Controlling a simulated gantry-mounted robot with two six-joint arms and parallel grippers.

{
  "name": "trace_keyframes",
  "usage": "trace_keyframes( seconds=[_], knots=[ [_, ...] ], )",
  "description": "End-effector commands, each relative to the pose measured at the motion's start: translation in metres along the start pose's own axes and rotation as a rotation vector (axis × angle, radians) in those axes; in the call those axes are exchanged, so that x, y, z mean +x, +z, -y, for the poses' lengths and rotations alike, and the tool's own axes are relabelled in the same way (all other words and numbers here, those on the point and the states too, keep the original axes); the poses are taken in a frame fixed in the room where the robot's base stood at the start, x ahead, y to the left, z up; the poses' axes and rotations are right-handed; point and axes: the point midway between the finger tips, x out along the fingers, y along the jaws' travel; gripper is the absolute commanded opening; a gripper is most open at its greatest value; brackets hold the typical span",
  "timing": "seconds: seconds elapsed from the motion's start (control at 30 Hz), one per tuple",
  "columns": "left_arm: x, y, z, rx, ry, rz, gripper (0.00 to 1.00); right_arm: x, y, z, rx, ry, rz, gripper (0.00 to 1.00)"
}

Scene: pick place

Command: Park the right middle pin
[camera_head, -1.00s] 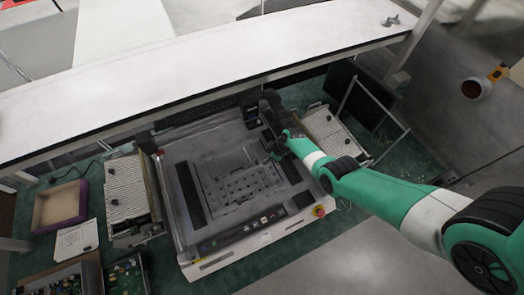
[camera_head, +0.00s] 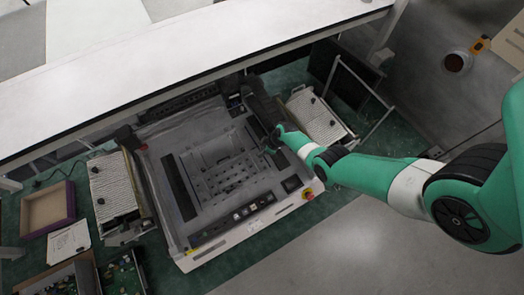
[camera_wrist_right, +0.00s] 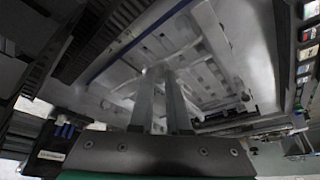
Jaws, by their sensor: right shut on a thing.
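The machine (camera_head: 160,195) has a grey recessed bed (camera_head: 215,150) with a plate of several slots and small pins (camera_head: 228,172). My right gripper (camera_head: 268,149) is over the right edge of this bed in the head view. In the right wrist view its two fingers (camera_wrist_right: 158,75) are close together, shut on a small pin at their tips. The fingers hide most of that pin, and I cannot tell how it sits in the plate. My left gripper is in neither view.
A long white shelf (camera_head: 180,60) runs above the back of the machine. Ribbed trays stand left (camera_head: 112,187) and right (camera_head: 315,118) of it. A red button (camera_head: 307,195) is at its front right corner. A purple-edged box (camera_head: 48,208) lies at far left.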

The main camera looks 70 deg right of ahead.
Motion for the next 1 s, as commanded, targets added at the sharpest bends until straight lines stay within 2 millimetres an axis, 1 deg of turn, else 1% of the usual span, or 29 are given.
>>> trace_keyframes(
  seconds=[0.03, 0.6, 0.8, 1.0],
  knots=[
    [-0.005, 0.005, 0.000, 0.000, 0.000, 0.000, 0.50, 0.007, 0.003, 0.000, 0.000, 0.000, 0.000, 0.00],
    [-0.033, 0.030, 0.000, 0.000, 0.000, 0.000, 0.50, 0.043, 0.018, 0.000, -0.001, 0.001, 0.000, 0.00],
    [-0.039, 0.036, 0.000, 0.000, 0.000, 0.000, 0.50, 0.050, 0.021, 0.000, 0.000, 0.000, 0.000, 0.00],
    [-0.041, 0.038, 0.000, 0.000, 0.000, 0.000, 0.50, 0.052, 0.021, 0.000, 0.000, 0.000, 0.000, 0.00]
  ],
)
